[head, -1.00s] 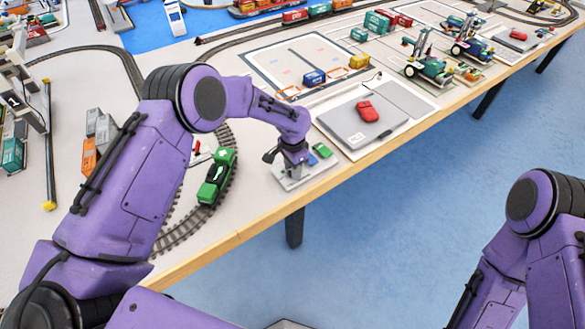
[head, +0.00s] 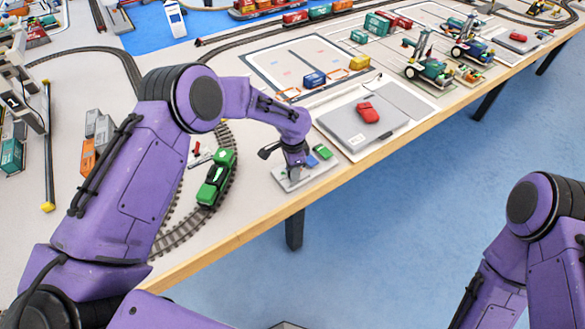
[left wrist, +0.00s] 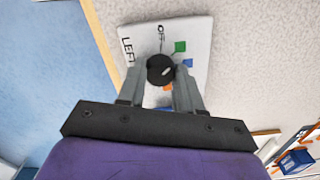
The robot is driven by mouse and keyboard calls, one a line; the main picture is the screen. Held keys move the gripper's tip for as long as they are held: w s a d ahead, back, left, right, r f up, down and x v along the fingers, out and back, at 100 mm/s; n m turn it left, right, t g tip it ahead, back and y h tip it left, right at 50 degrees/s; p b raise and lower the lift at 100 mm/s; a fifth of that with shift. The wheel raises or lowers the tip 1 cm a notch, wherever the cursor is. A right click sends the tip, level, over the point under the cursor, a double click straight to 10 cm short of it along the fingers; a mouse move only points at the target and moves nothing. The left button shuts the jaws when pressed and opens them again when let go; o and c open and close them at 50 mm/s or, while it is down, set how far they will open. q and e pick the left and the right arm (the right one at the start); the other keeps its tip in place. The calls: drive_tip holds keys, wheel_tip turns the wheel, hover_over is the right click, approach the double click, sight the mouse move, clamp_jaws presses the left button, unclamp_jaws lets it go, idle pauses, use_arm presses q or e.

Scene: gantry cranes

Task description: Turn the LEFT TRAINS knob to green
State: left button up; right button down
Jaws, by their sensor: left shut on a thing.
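The knob (left wrist: 157,66) is black and round, with a short light mark on its top. I cannot tell for sure which colour the mark faces. My left gripper (left wrist: 162,76) is shut on the knob, one finger on each side. In the head view my left gripper (head: 294,170) points down at the plate (head: 318,171) and hides the knob. My right gripper is out of view.
A green locomotive (head: 217,178) stands on curved track just left of the plate. A grey laptop-like slab (head: 350,128) with a red item (head: 367,112) on it lies to the right. The table's wooden front edge (head: 250,232) runs close in front of the plate.

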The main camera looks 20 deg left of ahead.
use_arm(q)
drive_tip(key=o, duration=1)
drive_tip(key=shift+w+d, duration=0.1)
drive_tip(key=shift+d, duration=0.05)
drive_tip(key=shift+o, duration=0.2)
wheel_tip(320, 180, up, 10)
drive_tip(key=b, duration=0.2)
drive_tip(key=shift+r, duration=0.25)
